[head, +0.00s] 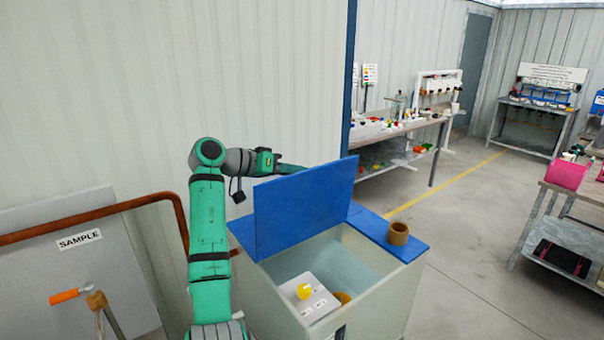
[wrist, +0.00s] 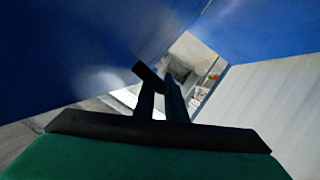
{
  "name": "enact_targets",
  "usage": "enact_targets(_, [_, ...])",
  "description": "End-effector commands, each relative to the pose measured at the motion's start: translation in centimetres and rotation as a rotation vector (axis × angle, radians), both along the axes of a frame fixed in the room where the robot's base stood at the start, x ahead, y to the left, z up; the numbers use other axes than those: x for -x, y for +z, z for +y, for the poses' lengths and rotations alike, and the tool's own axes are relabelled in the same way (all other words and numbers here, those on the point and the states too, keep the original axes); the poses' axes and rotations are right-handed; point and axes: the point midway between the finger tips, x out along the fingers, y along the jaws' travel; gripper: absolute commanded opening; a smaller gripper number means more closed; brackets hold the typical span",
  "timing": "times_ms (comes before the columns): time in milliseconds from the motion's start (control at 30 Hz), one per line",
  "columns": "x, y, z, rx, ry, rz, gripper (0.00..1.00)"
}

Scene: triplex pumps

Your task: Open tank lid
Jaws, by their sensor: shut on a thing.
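The tank (head: 378,295) is a pale box with its front section uncovered. Its blue lid (head: 300,205) is raised close to upright, so the inside shows. My gripper (head: 292,169) is at the lid's far side, its tip partly hidden behind the lid. In the wrist view the blue lid (wrist: 70,50) fills the upper left, and my gripper's dark fingers (wrist: 162,95) are close together. They are shut on the lid, at a small dark bar that looks like its handle (wrist: 148,76); the exact contact is unclear.
A fixed blue top section (head: 400,246) with a brown ring (head: 398,233) is at the tank's right. Inside is a white block with a yellow knob (head: 304,291). A copper pipe (head: 90,215) and a SAMPLE panel (head: 80,270) stand left.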

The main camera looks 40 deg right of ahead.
Motion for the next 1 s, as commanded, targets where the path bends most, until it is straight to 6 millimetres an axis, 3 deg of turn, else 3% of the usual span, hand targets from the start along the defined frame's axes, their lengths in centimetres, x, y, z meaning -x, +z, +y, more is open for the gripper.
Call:
enact_targets(200, [0.0, -0.4, 0.0, -0.007, -0.001, 0.001, 0.0])
enact_targets(233, [0.0, -0.4, 0.0, -0.007, -0.001, 0.001, 0.13])
enact_targets(267, [0.0, -0.4, 0.0, -0.006, -0.002, 0.002, 0.18])
enact_targets(633, [-0.2, 0.0, 0.3, -0.002, 0.0, 0.0, 0.18])
enact_targets(767, [-0.7, 0.5, 1.6, -0.001, 0.002, -0.001, 0.18])
enact_targets(1000, [-2.1, 2.0, 5.6, -0.002, 0.002, 0.0, 0.18])
